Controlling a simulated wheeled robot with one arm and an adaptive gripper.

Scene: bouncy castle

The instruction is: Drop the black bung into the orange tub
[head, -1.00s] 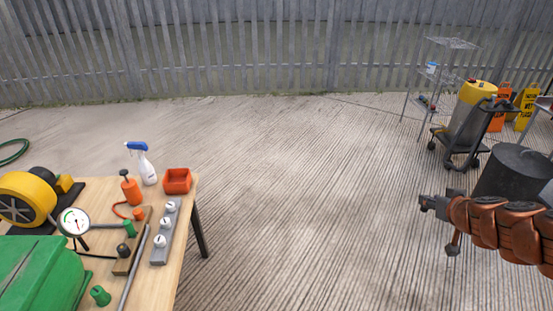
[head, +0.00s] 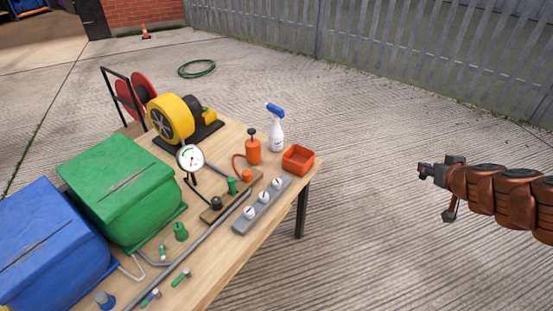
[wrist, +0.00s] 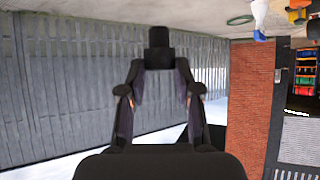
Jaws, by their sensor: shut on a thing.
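My gripper (head: 428,170) is held out at the right of the head view, over open concrete and well to the right of the table. In the wrist view its fingers (wrist: 158,66) are shut on the black bung (wrist: 158,46), a dark stepped plug at the fingertips. In the head view the bung is small and hard to tell from the dark fingers. The orange tub (head: 300,169) is a small open square box at the table's right corner. I see no bung in it, and my gripper is clear of it.
The wooden table (head: 232,262) also bears a spray bottle (head: 276,134), an orange pump bottle (head: 253,151), a grey knob strip (head: 247,219), a gauge (head: 190,158), a yellow blower (head: 170,118) and green (head: 120,190) and blue (head: 45,250) boxes. Concrete between table and gripper is clear.

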